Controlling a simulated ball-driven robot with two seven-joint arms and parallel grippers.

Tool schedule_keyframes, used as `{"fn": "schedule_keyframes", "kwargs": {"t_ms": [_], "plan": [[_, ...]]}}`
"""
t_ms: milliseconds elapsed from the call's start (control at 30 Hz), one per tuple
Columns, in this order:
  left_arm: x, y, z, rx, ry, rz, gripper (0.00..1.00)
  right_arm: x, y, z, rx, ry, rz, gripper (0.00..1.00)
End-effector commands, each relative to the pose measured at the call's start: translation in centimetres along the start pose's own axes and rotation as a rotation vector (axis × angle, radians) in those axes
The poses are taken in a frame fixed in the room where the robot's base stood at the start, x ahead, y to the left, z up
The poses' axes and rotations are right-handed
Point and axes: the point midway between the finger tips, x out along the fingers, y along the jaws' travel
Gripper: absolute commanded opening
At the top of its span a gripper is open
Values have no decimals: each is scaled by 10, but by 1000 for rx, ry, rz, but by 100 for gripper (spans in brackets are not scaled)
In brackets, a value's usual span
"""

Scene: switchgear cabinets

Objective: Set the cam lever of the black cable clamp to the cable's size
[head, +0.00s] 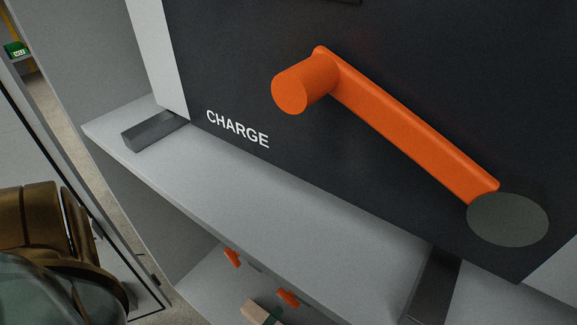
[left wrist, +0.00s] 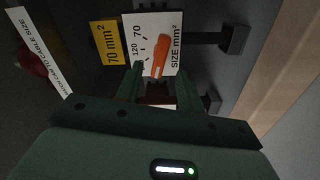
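In the left wrist view, an orange cam lever (left wrist: 160,55) sits on a white dial plate (left wrist: 168,24) marked 70, 120 and SIZE mm². The lever lies nearly along the picture's vertical; which mark it points at is not clear. A yellow label (left wrist: 110,43) beside the plate reads 70 mm². Black clamp parts (left wrist: 236,40) stick out to the right. My left gripper (left wrist: 160,70) is open, its two green fingers apart on either side of the lever's lower end, with gaps to it. Whether they overlap the lever in depth cannot be told. My right gripper is not in view.
In the head view, a large orange handle (head: 415,125) is on a dark panel marked CHARGE, above a grey shelf (head: 255,195). Small orange parts (head: 288,297) show lower down. In the left wrist view, a white strip label (left wrist: 38,50) and a pale beam (left wrist: 282,65) flank the clamp.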

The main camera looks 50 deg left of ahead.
Motion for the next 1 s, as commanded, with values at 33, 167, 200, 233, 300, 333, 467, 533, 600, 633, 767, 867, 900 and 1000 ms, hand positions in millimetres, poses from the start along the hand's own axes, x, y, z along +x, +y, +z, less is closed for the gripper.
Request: {"fn": "schedule_keyframes", "kwargs": {"t_ms": [33, 167, 200, 233, 300, 333, 467, 533, 600, 633, 767, 867, 900, 1000], "plan": [[13, -1, 0, 0, 1, 2, 38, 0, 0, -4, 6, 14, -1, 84], [40, -2, 0, 1, 0, 0, 38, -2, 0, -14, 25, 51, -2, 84], [46, -2, 0, 1, 0, -1, 38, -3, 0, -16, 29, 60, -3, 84], [51, -2, 0, 0, 1, -1, 38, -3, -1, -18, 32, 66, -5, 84], [59, -2, 0, 1, 0, -1, 38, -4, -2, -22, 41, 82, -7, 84], [61, -2, 0, 1, 0, -1, 38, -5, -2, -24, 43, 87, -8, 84], [68, -1, 0, 1, -1, -1, 38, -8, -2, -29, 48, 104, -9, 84], [69, 0, 0, 1, -1, -1, 38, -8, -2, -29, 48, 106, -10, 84], [69, 0, 0, 1, -1, -1, 38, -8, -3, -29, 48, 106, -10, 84], [69, 0, 0, 1, 0, -1, 38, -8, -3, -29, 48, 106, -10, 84], [69, 0, 0, 1, 0, -1, 24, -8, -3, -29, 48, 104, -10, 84], [68, 0, 0, 1, 0, -1, 0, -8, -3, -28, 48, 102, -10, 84], [68, 0, 0, 1, -1, -1, 0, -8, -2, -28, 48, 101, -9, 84], [68, 0, 0, 2, -1, -1, 0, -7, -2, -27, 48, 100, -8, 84]]}}
